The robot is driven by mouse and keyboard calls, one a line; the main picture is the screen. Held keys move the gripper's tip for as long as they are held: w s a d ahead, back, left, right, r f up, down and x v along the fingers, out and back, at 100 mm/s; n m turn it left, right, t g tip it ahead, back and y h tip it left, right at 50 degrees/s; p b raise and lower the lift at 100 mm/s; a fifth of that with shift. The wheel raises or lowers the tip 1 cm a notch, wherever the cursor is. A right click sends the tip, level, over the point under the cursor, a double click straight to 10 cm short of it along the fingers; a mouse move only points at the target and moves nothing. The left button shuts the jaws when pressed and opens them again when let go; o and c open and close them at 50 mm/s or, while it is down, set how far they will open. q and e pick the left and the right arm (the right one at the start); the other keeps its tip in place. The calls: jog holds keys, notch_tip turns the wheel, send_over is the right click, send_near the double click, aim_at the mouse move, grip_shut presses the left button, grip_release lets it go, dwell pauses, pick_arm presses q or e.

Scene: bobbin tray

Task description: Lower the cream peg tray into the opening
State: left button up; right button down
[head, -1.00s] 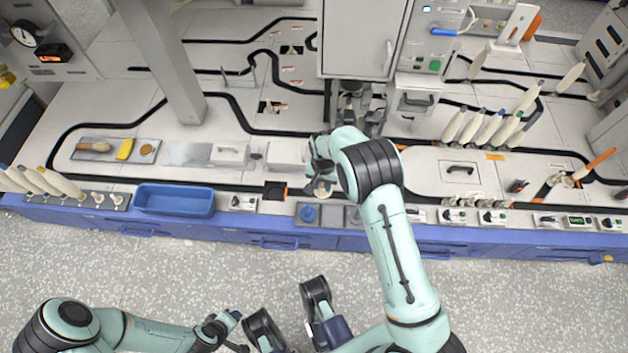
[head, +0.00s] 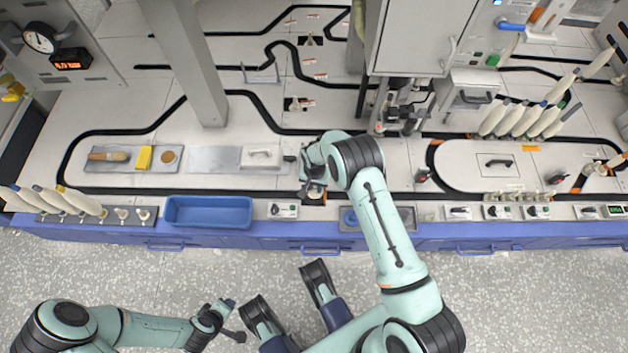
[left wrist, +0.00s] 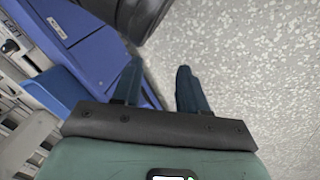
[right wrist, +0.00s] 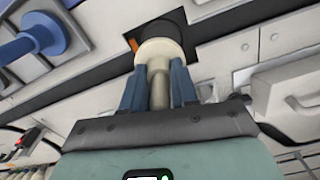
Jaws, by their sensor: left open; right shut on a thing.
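The cream peg tray (right wrist: 160,52) has a round pale head and a narrower stem, seen in the right wrist view. My right gripper (right wrist: 158,80) is shut on its stem. The dark square opening (right wrist: 197,40) lies just beyond the tray's head, partly hidden by it. I cannot tell whether the tray is above or partly inside it. In the head view my right gripper (head: 313,186) is over the opening (head: 315,199) near the bench's front and mostly covers the tray. My left gripper (head: 234,318) is open and empty over the floor, also in the left wrist view (left wrist: 158,82).
A blue knobbed piece (right wrist: 38,36) sits on a grey plate beside the opening. A white handled block (head: 262,157) stands behind and left of my right gripper. A blue bin (head: 208,212) lies farther left. A grey cabinet (head: 415,40) overhangs the back.

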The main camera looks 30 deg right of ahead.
aim_at(314, 194)
jog(key=shift+w+a+f, duration=0.1)
jog(key=shift+w+f, duration=0.1)
jog(key=shift+f, duration=0.1)
notch_tip(314, 194, down, 4)
jog(key=b, duration=0.2)
jog(key=shift+f+b, duration=0.2)
jog(key=shift+b, duration=0.1)
pick_arm(q)
jog(key=s+a+f+g, duration=0.1)
jog(key=s+f+g, duration=0.1)
jog(key=s+f, duration=0.3)
jog(key=shift+s+f+b, duration=0.15)
jog(key=shift+s+b, duration=0.15)
jog(key=shift+s, duration=0.2)
pick_arm(e)
jog(key=shift+f, duration=0.55)
pick_arm(q)
jog(key=shift+a, duration=0.1)
jog(key=shift+f, duration=0.2)
jog(key=shift+w+f+b, duration=0.1)
jog(key=shift+f+b, duration=0.35)
jog(key=shift+b, duration=0.35)
pick_arm(e)
jog(key=shift+f, duration=0.65)
jog(key=c, duration=1.1)
grip_release()
jog(key=shift+c, duration=0.2)
